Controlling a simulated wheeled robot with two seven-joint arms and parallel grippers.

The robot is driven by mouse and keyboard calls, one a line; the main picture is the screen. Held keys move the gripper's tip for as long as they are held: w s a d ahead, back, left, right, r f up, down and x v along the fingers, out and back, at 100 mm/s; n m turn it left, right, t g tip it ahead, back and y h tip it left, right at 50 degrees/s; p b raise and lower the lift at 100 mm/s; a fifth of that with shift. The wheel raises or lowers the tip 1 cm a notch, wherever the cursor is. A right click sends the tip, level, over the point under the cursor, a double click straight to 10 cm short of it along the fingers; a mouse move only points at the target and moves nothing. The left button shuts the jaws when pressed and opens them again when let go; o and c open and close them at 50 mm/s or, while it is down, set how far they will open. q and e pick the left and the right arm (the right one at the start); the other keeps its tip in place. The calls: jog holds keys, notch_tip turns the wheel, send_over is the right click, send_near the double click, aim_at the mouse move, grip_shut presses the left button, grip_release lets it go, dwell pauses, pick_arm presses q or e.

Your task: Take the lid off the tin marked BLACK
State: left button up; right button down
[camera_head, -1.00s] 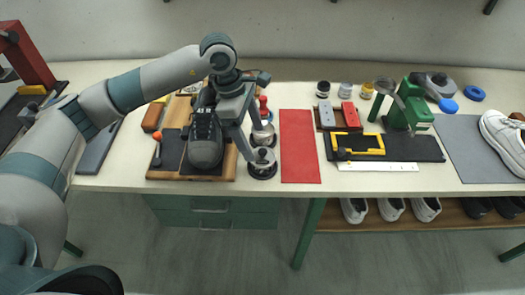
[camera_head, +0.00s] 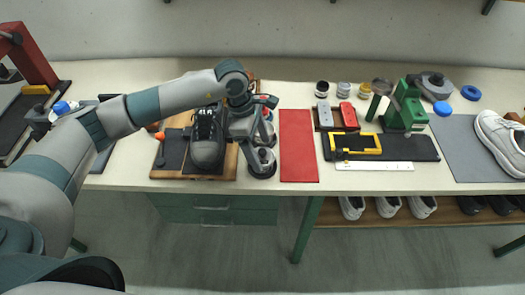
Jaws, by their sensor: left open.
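Two round silver-topped tins stand in dark round holders just right of the black shoe. The near tin (camera_head: 262,158) shows its pale lid, partly covered by my gripper. The far tin (camera_head: 266,133) is mostly hidden behind my gripper. I cannot read a label on either, so I cannot tell which is marked BLACK. My left gripper (camera_head: 256,143) is open and low over these tins, its fingers close to the near one. I cannot tell whether they touch it. My right gripper is not in view.
A black shoe (camera_head: 206,145) lies on a wooden-edged board left of the tins. A red mat (camera_head: 298,150) is flat and bare to their right. Small open pots (camera_head: 344,89), a yellow frame tool (camera_head: 357,146) and a green press (camera_head: 405,108) stand farther right.

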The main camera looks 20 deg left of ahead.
aim_at(265, 151)
pick_arm(q)
jog(key=shift+f, duration=0.1)
jog(key=shift+c, duration=0.4)
jog(key=c, duration=1)
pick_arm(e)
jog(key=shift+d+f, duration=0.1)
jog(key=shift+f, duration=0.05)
